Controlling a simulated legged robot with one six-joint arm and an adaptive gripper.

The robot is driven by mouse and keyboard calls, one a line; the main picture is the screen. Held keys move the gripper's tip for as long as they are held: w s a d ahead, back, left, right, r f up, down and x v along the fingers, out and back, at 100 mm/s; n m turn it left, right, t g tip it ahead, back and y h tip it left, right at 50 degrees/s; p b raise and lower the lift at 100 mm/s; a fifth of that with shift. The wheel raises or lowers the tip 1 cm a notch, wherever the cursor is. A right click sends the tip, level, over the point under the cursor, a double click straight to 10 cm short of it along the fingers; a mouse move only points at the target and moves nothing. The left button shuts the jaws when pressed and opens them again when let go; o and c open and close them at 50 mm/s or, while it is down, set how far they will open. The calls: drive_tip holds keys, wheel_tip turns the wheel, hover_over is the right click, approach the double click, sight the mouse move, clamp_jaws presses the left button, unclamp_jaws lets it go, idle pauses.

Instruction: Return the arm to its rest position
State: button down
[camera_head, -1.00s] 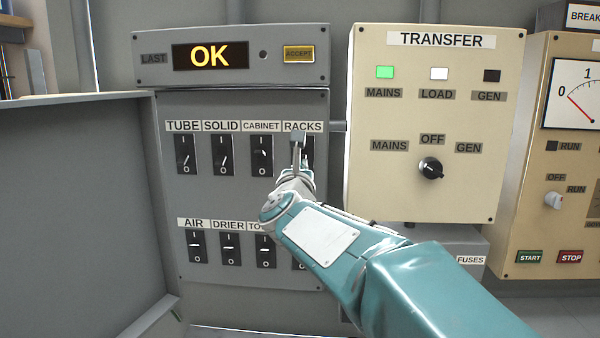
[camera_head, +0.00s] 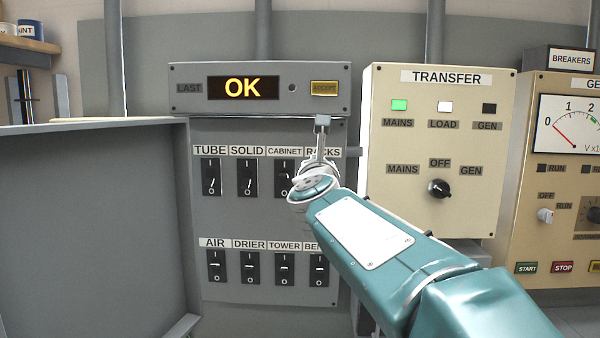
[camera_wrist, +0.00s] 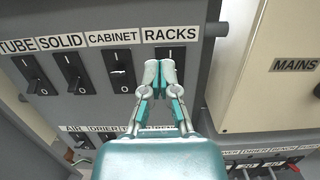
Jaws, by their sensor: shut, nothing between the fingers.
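My arm (camera_head: 385,245) is teal and reaches up from the lower right of the head view to the grey switch panel (camera_head: 265,215). My gripper (camera_head: 322,122) is shut and empty. In the head view its tip overlaps the lower edge of the grey display box, above the RACKS label. In the wrist view the gripper (camera_wrist: 161,72) has its fingertips together, in front of the RACKS switch (camera_wrist: 172,52), which they partly hide. I cannot tell whether the tips touch the panel. The RACKS switch is mostly hidden behind my gripper in the head view.
A grey cabinet wall (camera_head: 95,230) rises at the left. The BREAKERS box (camera_head: 572,60) is at the far right.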

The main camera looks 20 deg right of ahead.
drive_tip(key=s+a+f+n+g+y, duration=0.25)
drive_tip(key=s+f+n+y, duration=0.2)
drive_tip(key=n, duration=0.55)
drive_tip(key=s+a+f+n+g+y, duration=0.1)
drive_tip(key=s+a+f+n+y, duration=0.3)
drive_tip(key=n, duration=0.5)
drive_tip(key=s+d+f+n+g+h, duration=0.1)
drive_tip(key=s+f+n+g, duration=0.4)
drive_tip(key=s+f+n, duration=0.5)
drive_tip(key=s+d+f+n+g+h, duration=0.1)
drive_tip(key=s+d+f+n+g, duration=0.2)
drive_tip(key=s+f+n, duration=0.7)
drive_tip(key=s+f+g, duration=0.2)
drive_tip(key=s+f, duration=0.1)
drive_tip(key=f, duration=0.2)
drive_tip(key=shift+s+h, duration=0.3)
drive_tip(key=shift+h, duration=0.05)
drive_tip(key=shift+a, duration=0.2)
drive_tip(key=shift+d, duration=0.15)
